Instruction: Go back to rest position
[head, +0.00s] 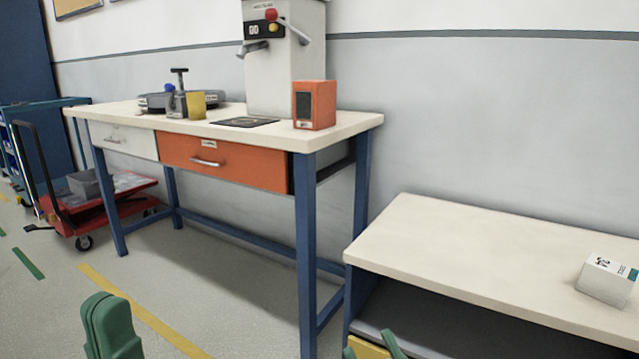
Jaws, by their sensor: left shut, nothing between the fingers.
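My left gripper (110,325) is at the bottom left of the head view. Its green fingers are together with nothing between them, above the floor and in front of the workbench. My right gripper (371,349) barely shows at the bottom edge, in front of the low bench. The rest of both arms is out of view.
A workbench (350,123) holds a grey machine (275,85), an orange box (315,105) and a yellow cup (196,105). A low bench (450,245) at right carries a white carton (606,280). A red cart (105,205) stands at left. Floor in front is clear.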

